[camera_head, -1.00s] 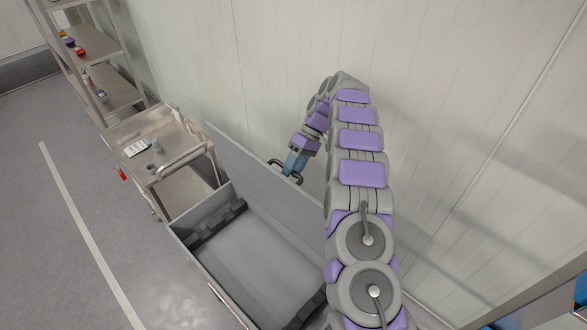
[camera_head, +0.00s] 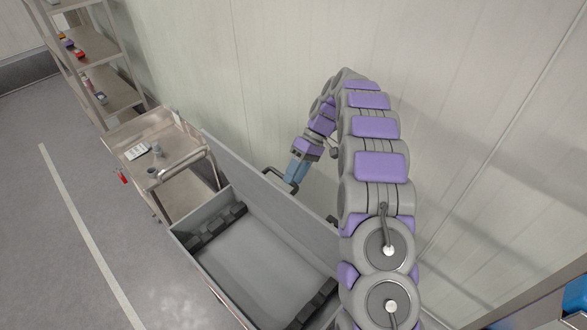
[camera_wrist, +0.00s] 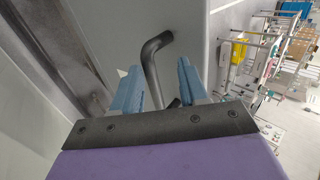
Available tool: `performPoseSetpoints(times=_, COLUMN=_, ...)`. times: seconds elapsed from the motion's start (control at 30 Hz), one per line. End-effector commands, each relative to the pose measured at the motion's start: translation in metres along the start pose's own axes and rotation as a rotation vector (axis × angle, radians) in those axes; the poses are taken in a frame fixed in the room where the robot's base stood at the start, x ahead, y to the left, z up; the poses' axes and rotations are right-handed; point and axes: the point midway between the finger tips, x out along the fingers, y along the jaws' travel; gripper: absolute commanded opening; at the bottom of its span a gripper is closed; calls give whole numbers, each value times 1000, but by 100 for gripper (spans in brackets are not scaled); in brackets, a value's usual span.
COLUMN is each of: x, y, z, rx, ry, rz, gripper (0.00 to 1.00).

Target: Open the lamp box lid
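The grey lamp box (camera_head: 222,273) is on the lower middle of the head view, its interior exposed. Its lid (camera_head: 262,192) stands raised along the wall side. A dark bent handle (camera_head: 276,180) is on the lid's outer face, towards the wall; it also shows in the wrist view (camera_wrist: 152,62). My gripper (camera_head: 291,181) is behind the lid at the handle. In the wrist view my gripper's blue fingers (camera_wrist: 158,84) are apart, with the handle passing between them. Whether a finger touches the handle is unclear.
A metal trolley (camera_head: 130,140) with small items stands beyond the box, beside a shelf rack (camera_head: 97,48). The pale wall (camera_head: 470,100) is close behind the lid and my arm. The floor (camera_head: 50,230) to the left is clear.

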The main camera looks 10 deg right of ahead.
Motion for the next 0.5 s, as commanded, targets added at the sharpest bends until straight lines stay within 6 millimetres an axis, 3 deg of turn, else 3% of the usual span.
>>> performPoseSetpoints(times=0.5, x=17, y=-29, z=49, rx=2, ry=-2, rz=-3, gripper=42)
